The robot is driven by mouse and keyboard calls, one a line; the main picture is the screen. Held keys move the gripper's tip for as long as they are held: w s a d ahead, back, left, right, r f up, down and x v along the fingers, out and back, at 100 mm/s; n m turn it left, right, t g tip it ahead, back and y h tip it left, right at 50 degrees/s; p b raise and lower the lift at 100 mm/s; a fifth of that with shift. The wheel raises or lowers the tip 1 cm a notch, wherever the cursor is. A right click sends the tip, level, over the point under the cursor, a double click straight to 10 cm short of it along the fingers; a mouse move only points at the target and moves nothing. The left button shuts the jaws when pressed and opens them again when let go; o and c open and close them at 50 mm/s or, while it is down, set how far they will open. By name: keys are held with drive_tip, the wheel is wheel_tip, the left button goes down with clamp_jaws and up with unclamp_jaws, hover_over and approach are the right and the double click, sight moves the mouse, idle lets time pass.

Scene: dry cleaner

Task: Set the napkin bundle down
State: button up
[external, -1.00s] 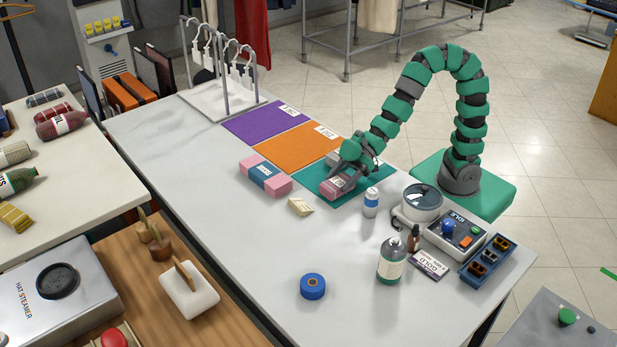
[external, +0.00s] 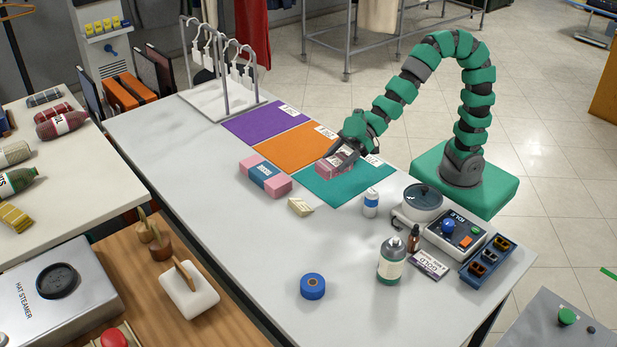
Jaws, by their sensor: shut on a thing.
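My gripper (external: 342,159) is shut on a pink bundle (external: 331,167), which I take to be the napkin bundle. It is over the back left part of the teal mat (external: 345,188), near the edge of the orange mat (external: 287,150). The bundle looks a little above the table, though the gap below it is hard to judge. My fingers hide part of it. Another pink bundle with a blue band (external: 265,178) lies on the bare table left of the mats.
A purple mat (external: 262,121) and a white hanger rack (external: 217,100) are farther back.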

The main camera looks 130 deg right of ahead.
sight(326, 169)
drive_tip(key=shift+w+f+h+p, duration=0.15)
drive_tip(key=shift+w+h+p, duration=0.15)
drive_tip(key=shift+w, duration=0.1)
drive_tip(key=w+p, duration=0.1)
drive_tip(key=w+a+m+h, duration=0.1)
drive_tip(key=w+m+h+p, duration=0.1)
drive_tip(key=w, duration=0.1)
drive_tip(key=shift+a+r+g+p, duration=0.2)
drive_tip(key=shift+a+g+p, duration=0.05)
drive_tip(key=shift+g+p, duration=0.1)
drive_tip(key=w+a+m+h+p, duration=0.1)
drive_tip(key=w+a+p, duration=0.25)
drive_tip(key=a, duration=0.65)
drive_tip(key=w+a+p, duration=0.2)
drive_tip(key=w+a, duration=0.3)
drive_tip(key=a, duration=0.4)
drive_tip(key=f+b, duration=0.1)
drive_tip(key=f, duration=0.2)
drive_tip(key=f+b, duration=0.1)
drive_tip(key=f, duration=0.2)
drive_tip(key=f+b, duration=0.2)
drive_tip(key=f, duration=0.1)
drive_tip(key=shift+s+a, duration=0.2)
drive_tip(key=shift+s, duration=0.05)
drive_tip(key=o, duration=1)
drive_tip(key=shift+f, duration=0.1)
